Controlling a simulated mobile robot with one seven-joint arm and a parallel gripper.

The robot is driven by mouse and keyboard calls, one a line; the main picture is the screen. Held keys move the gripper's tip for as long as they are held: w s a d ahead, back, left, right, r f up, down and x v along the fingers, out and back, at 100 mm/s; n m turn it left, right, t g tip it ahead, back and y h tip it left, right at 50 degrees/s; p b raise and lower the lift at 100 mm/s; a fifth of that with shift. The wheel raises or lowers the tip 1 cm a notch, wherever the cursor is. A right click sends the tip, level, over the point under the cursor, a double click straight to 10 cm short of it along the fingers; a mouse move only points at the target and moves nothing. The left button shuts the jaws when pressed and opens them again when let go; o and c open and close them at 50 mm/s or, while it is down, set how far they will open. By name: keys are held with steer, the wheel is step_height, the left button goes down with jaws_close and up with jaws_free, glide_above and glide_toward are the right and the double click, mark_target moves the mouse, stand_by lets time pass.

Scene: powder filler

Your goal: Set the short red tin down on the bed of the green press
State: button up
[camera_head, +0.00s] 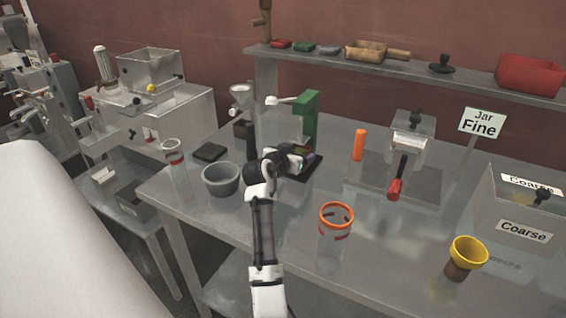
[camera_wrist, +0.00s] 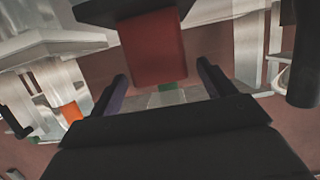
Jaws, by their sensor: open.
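The green press (camera_head: 311,112) stands at the middle of the table, with a white-knobbed lever at its top left and a dark base (camera_head: 313,172). My gripper (camera_head: 303,158) is low at the front of the press. In the wrist view, which looks upside down, the short red tin (camera_wrist: 153,50) meets a dark slab (camera_wrist: 130,9) that appears to be the press bed. The tin looks upright on it. My open fingers (camera_wrist: 162,75) lie on either side of the tin, with gaps visible. In the head view my gripper hides the tin.
A grey bowl (camera_head: 221,179) is left of my arm. An orange-rimmed jar (camera_head: 336,222) and yellow funnel cup (camera_head: 467,252) stand toward the front. Table between them is clear.

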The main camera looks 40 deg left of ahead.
steer(key=b+v, duration=0.2)
steer(key=v, duration=0.9)
steer(key=shift+b, duration=0.4)
